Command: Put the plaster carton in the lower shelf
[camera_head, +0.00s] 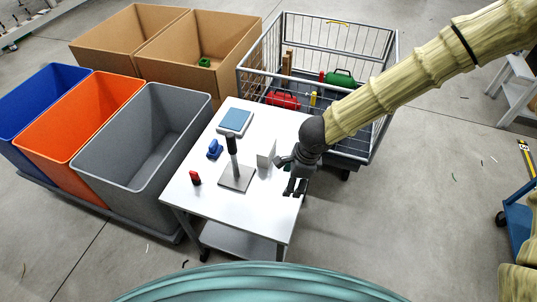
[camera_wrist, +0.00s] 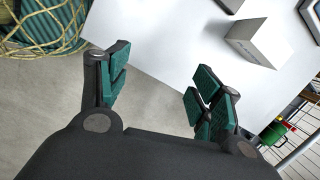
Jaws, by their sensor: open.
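A small white box, which looks like the plaster carton (camera_head: 266,153), stands on the white table (camera_head: 210,196). It also shows in the wrist view, at the upper right (camera_wrist: 262,42), with faint print on one side. The table's lower shelf (camera_head: 240,243) shows partly under the top, and its visible part is bare. My gripper (camera_head: 292,183) is over the table's right edge, just right of and nearer than the carton. In the wrist view my gripper (camera_wrist: 155,88) is open, with nothing between its green pads, and the carton lies beyond the right finger.
A blue-topped scale (camera_head: 235,121), a blue object (camera_head: 215,149), a red object (camera_head: 195,178) and an upright post on a plate (camera_head: 237,177) share the tabletop. A wire cart (camera_head: 375,140) adjoins behind; grey (camera_head: 190,150), orange (camera_head: 75,120) and blue bins stand left.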

